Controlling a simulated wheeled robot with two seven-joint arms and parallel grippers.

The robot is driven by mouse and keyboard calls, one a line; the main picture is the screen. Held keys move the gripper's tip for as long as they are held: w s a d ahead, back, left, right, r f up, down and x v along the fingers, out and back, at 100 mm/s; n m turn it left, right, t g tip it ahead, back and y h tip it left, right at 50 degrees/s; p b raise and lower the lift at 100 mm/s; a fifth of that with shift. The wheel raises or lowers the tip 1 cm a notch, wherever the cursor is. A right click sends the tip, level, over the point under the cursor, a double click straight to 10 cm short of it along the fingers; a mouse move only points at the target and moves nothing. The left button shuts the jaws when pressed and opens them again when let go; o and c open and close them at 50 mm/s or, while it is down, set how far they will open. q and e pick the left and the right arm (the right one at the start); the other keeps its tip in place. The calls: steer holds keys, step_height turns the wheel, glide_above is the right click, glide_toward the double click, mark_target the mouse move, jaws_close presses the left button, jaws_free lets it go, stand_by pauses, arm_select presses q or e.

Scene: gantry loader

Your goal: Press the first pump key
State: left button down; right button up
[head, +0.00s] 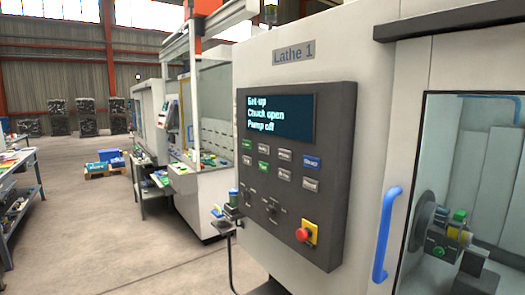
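The dark control panel (291,215) is on the front of the machine marked "Lathe 1" (293,54). Its screen (279,117) reads "Set-up", "Chuck open" and "Pump off". Below it are two rows of keys. The upper row has a green key (247,145), two grey keys (265,149) and a blue key (312,162). The lower row has a green key (263,167) among grey keys (311,184). The key labels are too small to read surely, so I cannot tell which is the first pump key. Neither of my grippers is in view.
A red stop button (303,234) on a yellow plate sits low on the panel. A blue door handle (386,234) stands out to its right, beside a window showing the chuck (430,222). A workbench (18,190) is at far left. The floor (100,240) between is clear.

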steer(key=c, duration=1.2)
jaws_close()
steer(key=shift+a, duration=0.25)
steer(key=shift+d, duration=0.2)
